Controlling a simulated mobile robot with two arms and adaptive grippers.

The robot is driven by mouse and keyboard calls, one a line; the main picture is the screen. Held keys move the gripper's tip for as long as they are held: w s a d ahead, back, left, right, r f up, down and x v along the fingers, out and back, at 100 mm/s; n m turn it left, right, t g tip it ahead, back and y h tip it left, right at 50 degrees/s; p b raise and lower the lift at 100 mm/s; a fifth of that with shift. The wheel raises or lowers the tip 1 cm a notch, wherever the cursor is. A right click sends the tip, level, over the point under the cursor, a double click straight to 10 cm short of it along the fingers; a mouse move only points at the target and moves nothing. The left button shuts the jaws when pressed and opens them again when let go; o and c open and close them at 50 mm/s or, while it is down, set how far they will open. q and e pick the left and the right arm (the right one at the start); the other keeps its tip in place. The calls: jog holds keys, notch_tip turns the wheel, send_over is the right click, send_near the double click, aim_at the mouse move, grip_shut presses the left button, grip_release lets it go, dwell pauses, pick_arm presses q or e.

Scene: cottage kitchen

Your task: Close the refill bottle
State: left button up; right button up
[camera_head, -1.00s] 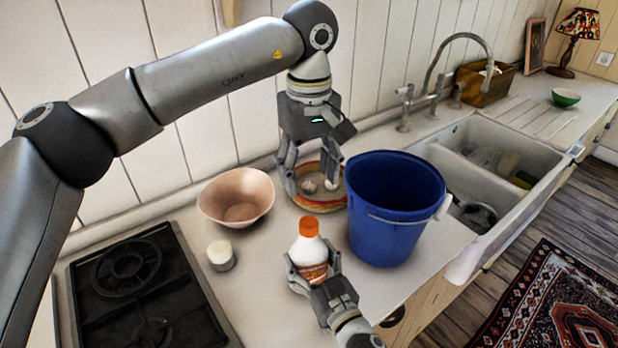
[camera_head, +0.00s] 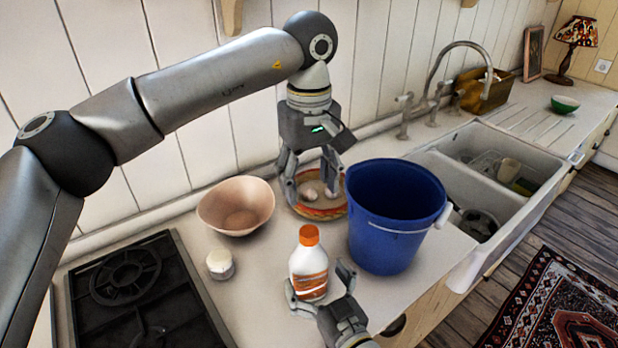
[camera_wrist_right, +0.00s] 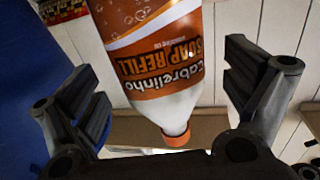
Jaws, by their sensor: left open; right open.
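The refill bottle (camera_head: 307,263) is white with an orange and brown label. It stands upright on the worktop, and its orange cap (camera_head: 309,236) sits on its neck. How tight the cap is cannot be told. My right gripper (camera_head: 318,282) is open, with its fingers at either side of the bottle's lower part and a visible gap on the right. In the right wrist view the bottle (camera_wrist_right: 155,60) appears upside down between the open fingers, cap (camera_wrist_right: 175,138) at the bottom. My left gripper (camera_head: 312,190) is open, behind and above the bottle, over the basket.
A round basket (camera_head: 322,213) with eggs lies under my left gripper. A blue bucket (camera_head: 390,225) stands close right of the bottle. A pink bowl (camera_head: 236,205), a small white jar (camera_head: 220,264) and a black hob (camera_head: 140,290) are left. The sink (camera_head: 510,165) is right.

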jog(key=v, duration=0.9)
jog(key=shift+s+d, duration=0.1)
